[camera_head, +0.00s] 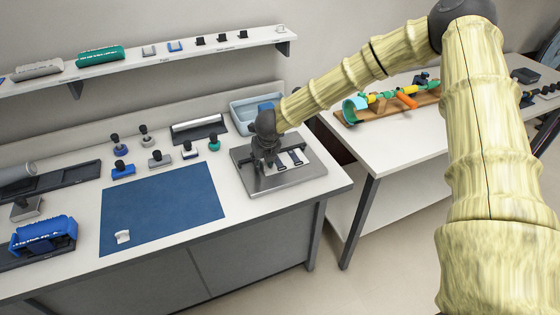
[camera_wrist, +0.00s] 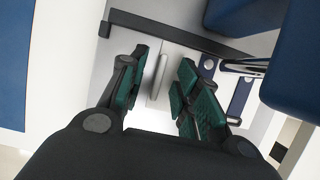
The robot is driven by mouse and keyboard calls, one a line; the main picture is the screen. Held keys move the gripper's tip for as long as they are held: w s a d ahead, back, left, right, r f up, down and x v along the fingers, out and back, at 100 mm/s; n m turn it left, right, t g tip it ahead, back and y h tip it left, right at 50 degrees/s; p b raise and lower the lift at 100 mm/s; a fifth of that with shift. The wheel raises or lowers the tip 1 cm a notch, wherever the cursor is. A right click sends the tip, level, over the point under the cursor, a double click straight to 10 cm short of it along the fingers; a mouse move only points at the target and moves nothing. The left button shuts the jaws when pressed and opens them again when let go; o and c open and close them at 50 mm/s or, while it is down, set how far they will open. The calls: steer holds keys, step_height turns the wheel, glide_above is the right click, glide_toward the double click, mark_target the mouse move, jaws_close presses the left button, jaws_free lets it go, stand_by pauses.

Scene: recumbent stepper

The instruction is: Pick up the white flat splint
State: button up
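My gripper (camera_wrist: 163,95) is open, with one green-padded finger on each side of the piece and gaps visible between. In the head view my gripper (camera_head: 264,163) points down at the left part of the metal tray (camera_head: 258,187) and hides what is under it. Dark-and-white strips (camera_head: 291,158) lie on the tray just right of my gripper.
A blue mat (camera_head: 165,205) with a small white curved piece (camera_head: 123,237) lies to the left. Several knobbed tools stand behind the mat. A pale blue bin (camera_head: 243,112) is behind the tray. A second table (camera_head: 395,135) stands right, across a gap.

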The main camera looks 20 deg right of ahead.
jaws_close()
steer(key=shift+r, duration=0.1)
stand_by(0.3)
